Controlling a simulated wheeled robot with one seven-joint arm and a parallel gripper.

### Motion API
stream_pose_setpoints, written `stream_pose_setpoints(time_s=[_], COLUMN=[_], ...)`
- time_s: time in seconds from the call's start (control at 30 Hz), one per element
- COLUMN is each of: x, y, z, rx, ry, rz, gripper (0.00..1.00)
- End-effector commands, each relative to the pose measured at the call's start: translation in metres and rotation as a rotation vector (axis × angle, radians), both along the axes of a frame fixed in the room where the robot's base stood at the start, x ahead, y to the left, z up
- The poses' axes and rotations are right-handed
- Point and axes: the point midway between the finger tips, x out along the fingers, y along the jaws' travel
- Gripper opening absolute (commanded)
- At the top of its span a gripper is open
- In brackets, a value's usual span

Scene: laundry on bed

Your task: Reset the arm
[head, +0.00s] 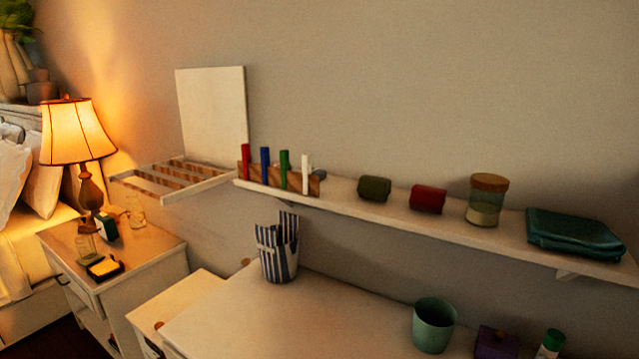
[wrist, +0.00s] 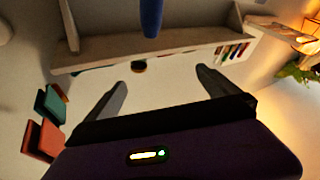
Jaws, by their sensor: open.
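My gripper (wrist: 161,77) shows in the wrist view with its two dark fingers spread apart. It is open, and nothing sits between the fingers. The head view shows no part of my arm or gripper, so its place relative to the shelf and dresser cannot be told from there.
A long wall shelf (head: 380,208) holds several coloured markers, a green roll (head: 375,188), a red roll (head: 428,199), a lidded jar (head: 487,201) and folded teal cloth (head: 575,231). A lit lamp (head: 78,135) stands left.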

Motion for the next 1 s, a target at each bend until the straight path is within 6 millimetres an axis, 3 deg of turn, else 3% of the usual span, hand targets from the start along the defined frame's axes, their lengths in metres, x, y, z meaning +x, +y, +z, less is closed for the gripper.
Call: stream_pose_setpoints(time_s=[0.1,0.47,0.7,0.83,1.0], x=[-0.041,-0.159,-0.232,-0.261,-0.277], y=[0.010,0.023,0.026,0.027,0.027], z=[-0.027,-0.079,-0.115,-0.131,-0.139], rx=[0.068,0.268,0.341,0.346,0.348], ry=[0.046,0.219,0.420,0.508,0.559], rz=[0.051,0.109,0.088,0.077,0.071], gripper=[1.00,1.00,1.00,1.00,1.00])
